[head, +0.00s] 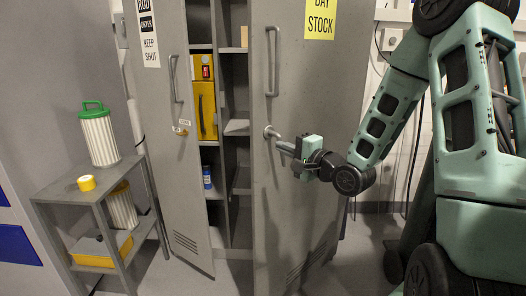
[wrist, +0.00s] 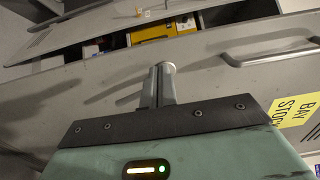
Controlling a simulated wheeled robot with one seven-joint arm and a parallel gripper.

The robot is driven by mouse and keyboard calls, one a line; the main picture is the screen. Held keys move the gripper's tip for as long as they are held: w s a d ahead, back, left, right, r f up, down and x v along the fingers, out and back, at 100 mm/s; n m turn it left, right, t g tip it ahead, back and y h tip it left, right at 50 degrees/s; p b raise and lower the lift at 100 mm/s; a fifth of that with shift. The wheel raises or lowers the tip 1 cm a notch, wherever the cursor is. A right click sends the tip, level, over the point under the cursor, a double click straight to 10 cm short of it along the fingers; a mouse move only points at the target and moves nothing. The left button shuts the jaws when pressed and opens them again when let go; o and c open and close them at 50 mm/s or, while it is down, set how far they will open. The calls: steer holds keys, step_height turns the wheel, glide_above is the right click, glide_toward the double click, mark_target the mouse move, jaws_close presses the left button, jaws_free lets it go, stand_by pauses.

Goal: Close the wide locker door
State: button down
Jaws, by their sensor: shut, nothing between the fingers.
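The wide locker door (head: 312,200) is grey, with a yellow BAY STOCK label and a long bar handle (head: 272,62). It stands partly open, leaving a gap to the shelves on its left. In the wrist view the door (wrist: 225,90) spans the picture, with the handle (wrist: 270,52) at the right. My gripper (head: 276,136) is shut and empty, below the handle. Its fingertips (wrist: 160,70) are at a small round pale fitting near the door's free edge, touching or very close; I cannot tell which.
A narrower door (head: 178,130) labelled KEEP SHUT also stands ajar at left. Shelves between the doors hold a yellow case (head: 204,100) and a blue can (head: 207,177).

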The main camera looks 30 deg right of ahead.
mark_target(256, 136)
steer(key=w, duration=0.2)
steer(key=w+a+p, duration=0.1)
steer(key=w, duration=0.4)
steer(key=shift+w+a+r+p, duration=0.15)
steer(key=shift+w+p, duration=0.1)
steer(key=shift+p, duration=0.15)
steer(key=shift+w+a, duration=0.1)
steer(key=shift+w, duration=0.45)
